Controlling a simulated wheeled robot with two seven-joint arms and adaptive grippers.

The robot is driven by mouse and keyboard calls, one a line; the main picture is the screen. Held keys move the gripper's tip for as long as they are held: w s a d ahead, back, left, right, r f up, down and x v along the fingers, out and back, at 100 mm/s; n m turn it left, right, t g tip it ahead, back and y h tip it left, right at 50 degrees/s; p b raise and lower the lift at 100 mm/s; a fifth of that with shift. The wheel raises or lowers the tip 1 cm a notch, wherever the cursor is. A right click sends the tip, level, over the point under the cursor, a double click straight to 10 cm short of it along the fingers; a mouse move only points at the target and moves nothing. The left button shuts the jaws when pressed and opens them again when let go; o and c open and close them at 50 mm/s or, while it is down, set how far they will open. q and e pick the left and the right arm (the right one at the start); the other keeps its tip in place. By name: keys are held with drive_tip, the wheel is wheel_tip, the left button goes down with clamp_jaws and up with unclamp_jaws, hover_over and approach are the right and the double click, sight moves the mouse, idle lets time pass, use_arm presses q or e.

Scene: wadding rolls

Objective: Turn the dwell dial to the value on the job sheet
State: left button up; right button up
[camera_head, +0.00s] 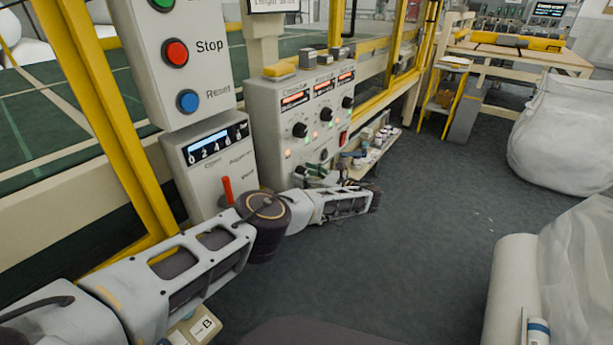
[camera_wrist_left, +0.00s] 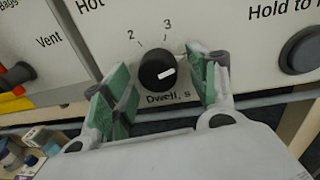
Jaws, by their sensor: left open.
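The dwell dial (camera_wrist_left: 158,70) is a round black knob with a white mark, labelled "Dwell, s", in the left wrist view. Numbers 2 and 3 are printed above it. The white mark points right and slightly up, clockwise past the 3. My left gripper (camera_wrist_left: 160,78) is open, with one green-padded finger on each side of the dial; I cannot tell if either touches it. In the head view the left gripper (camera_head: 314,177) is at the lower front of the grey control panel (camera_head: 265,115), and I cannot make out the dial there. I see no readable job sheet. My right gripper is not in view.
The panel has several other black knobs (camera_head: 300,130) and red displays. A grey button (camera_wrist_left: 301,50) labelled "Hold to" is right of the dial. A red lever (camera_head: 227,189) stands left of the gripper. A shelf (camera_head: 372,158) holds small items. The dark floor (camera_head: 440,220) is clear.

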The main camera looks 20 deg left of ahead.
use_arm(q)
drive_tip(key=c, duration=1)
